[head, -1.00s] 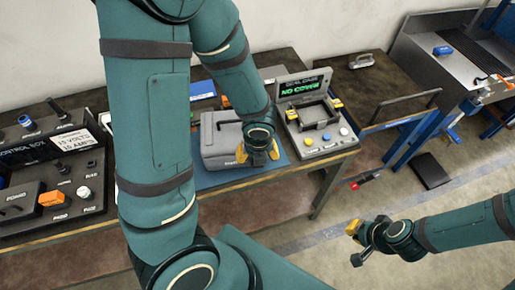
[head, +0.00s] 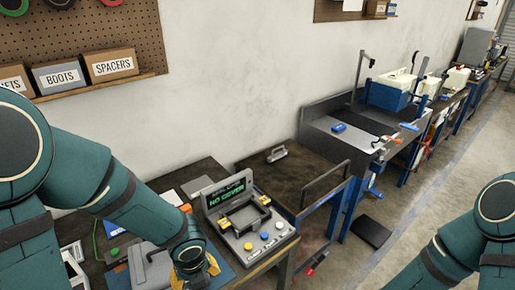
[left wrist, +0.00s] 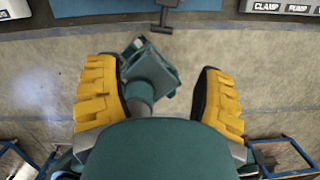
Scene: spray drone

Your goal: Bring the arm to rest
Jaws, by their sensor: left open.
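My left arm (head: 110,190) comes in from the left in the head view. Its gripper (head: 204,272), with yellow fingertips, is low beside the grey case (head: 150,265) on the bench. In the left wrist view the two yellow fingers of the left gripper (left wrist: 160,98) stand wide apart with nothing held between them. Whether the fingers touch the case cannot be told. My right arm (head: 440,262) shows at the lower right of the head view; its gripper is outside the picture.
A tester with a green "NO COVER" screen (head: 226,193) stands right of the left gripper. A dark side table (head: 300,176) and a dark mat (head: 371,231) lie beyond. Open floor (head: 400,215) runs along the right. In the left wrist view, a blue mat (left wrist: 85,8) edges the top.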

